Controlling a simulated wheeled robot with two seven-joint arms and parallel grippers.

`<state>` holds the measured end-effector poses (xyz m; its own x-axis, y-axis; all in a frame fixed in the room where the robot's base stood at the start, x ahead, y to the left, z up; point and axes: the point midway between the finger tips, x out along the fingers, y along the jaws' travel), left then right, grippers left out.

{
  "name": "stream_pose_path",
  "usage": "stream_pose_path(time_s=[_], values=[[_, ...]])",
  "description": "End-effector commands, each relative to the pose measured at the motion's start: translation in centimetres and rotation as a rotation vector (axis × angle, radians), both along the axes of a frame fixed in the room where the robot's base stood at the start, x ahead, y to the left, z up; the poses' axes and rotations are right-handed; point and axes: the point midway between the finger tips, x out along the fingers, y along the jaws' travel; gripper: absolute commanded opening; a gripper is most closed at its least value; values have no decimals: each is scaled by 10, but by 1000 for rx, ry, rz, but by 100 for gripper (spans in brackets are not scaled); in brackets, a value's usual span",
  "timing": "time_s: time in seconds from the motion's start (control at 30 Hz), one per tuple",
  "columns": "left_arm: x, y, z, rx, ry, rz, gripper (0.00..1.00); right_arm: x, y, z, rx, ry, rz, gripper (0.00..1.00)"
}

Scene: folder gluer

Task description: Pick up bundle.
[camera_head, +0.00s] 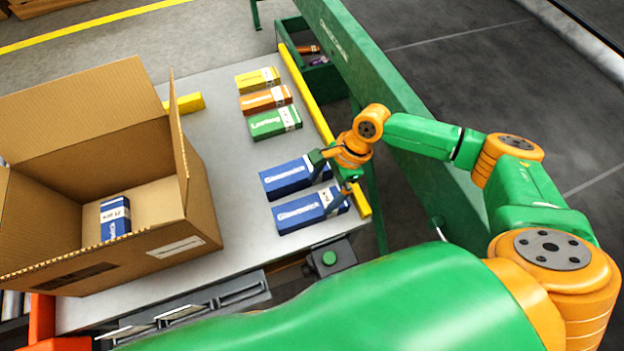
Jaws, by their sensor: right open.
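Two blue bundles with white labels lie side by side on the grey table: a farther one (288,179) and a nearer one (303,213). My right gripper (331,175) is open at their right ends. One finger is over the right end of the farther bundle and the other over the right end of the nearer one. I cannot tell whether the fingers touch them. The fingers hide part of the labels. Another blue bundle (115,218) stands inside the open cardboard box (190,240) on the left. My left gripper is not in view.
Yellow (257,79), orange (265,99) and green (274,122) bundles lie farther back on the table (215,110). A yellow rail (303,90) runs along the table's right edge, beside a green machine beam (365,60).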

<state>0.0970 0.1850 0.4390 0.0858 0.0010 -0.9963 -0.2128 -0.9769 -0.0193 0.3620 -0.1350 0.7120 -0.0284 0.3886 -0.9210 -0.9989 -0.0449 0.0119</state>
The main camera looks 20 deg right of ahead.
Motion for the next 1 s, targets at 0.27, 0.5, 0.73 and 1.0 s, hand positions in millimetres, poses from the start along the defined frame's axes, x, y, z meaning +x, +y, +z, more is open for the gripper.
stream_pose_path(time_s=[0.27, 0.5, 0.73, 1.0], values=[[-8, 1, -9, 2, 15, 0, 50, -2, 18, -38, 0, 9, -16, 100], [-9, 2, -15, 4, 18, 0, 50, -2, 29, -64, 0, 6, -16, 100], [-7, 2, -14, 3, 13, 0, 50, -2, 29, -63, 0, 6, -16, 81], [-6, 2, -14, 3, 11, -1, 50, -2, 29, -63, 0, 5, -15, 8]])
